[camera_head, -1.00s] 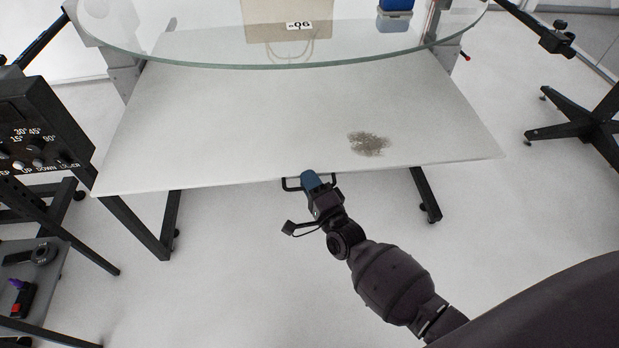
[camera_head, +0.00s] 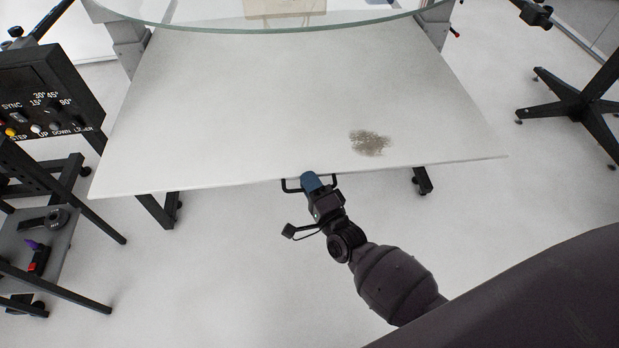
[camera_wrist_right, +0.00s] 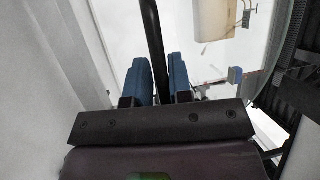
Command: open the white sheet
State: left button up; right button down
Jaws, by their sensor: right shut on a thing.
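The white sheet (camera_head: 240,110) is a wide flat panel beneath the round glass top, with a dark brown stain (camera_head: 370,142) near its front right. A black handle (camera_head: 291,185) sits at the middle of its front edge. My right gripper (camera_head: 311,182) is at this handle, with its blue fingers around the bar. In the right wrist view, the black bar (camera_wrist_right: 153,45) passes between the two blue fingers, and the gripper (camera_wrist_right: 161,80) is shut on it. My left gripper is in neither view.
The glass turntable top (camera_head: 270,25) overhangs the sheet's back. A black control box (camera_head: 45,100) on a stand and a shelf (camera_head: 40,225) with small tools stand at the left. A black stand base (camera_head: 570,105) is at the right. The floor in front is clear.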

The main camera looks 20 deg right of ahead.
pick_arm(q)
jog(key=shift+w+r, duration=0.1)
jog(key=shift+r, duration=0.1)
pick_arm(e)
jog(key=shift+w+a+r, duration=0.1)
jog(key=shift+w+r, duration=0.1)
jog(key=shift+r, duration=0.45)
jog(key=c, duration=1.2)
grip_release()
jog(key=shift+s, duration=0.1)
jog(key=shift+f, duration=0.1)
